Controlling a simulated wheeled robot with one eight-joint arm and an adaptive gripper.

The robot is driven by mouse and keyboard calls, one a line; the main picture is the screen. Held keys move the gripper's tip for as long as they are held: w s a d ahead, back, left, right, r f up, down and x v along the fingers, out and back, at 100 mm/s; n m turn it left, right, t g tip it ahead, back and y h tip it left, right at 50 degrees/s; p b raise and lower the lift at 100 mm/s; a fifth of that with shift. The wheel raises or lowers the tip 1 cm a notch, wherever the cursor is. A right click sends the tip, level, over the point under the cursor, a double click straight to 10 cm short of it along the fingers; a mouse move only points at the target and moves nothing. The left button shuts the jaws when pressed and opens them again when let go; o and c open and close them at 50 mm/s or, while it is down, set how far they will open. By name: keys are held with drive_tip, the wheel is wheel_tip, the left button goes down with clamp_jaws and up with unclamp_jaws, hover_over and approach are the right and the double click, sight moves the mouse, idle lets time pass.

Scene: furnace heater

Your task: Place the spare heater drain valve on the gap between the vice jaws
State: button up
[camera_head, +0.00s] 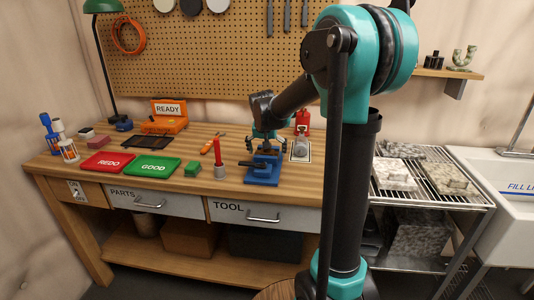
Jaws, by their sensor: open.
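The blue vice (262,171) stands on the workbench near its front edge, right of centre. My gripper (266,147) is open, with its fingers pointing down directly above or around the top of the vice. Its teal and dark parts overlap the vice, so the gap between the jaws is mostly hidden. I cannot make out the heater drain valve with certainty; anything small between my fingers or the jaws is too small to tell.
Left of the vice are a red-handled tool in a grey holder (219,171), a green GOOD tray (152,167) and a red REDO tray (109,162). My arm blocks the bench's right end.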

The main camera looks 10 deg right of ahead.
drive_tip(key=v, duration=1.2)
